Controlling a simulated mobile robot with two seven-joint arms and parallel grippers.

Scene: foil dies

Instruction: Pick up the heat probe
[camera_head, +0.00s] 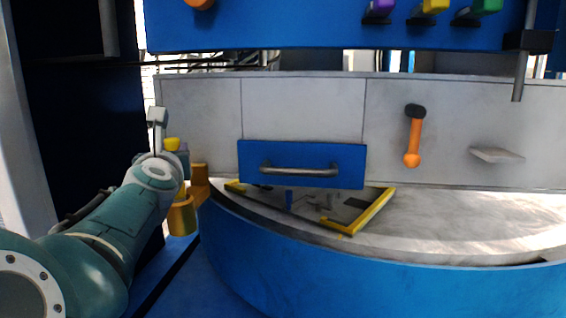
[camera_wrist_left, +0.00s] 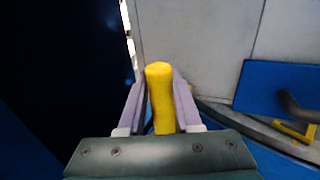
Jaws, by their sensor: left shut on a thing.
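The heat probe appears to be the yellow rod-like thing between my left fingers in the left wrist view (camera_wrist_left: 160,95). Its rounded top sticks up between the two grey fingers, and its lower end is hidden by my gripper. In the head view its yellow top (camera_head: 172,144) shows just above my left wrist. My left gripper (camera_head: 178,152) is shut on it, at the left end of the bench; it also shows in the left wrist view (camera_wrist_left: 159,100). My right gripper is not in view.
An orange bracket (camera_head: 200,183) with a yellow-orange cup (camera_head: 182,216) is right beside my left wrist, at the bench's left end. A blue drawer front (camera_head: 301,165) with a grey handle and a yellow-edged tray (camera_head: 372,213) lie to the right. The worktop (camera_head: 450,215) further right is clear.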

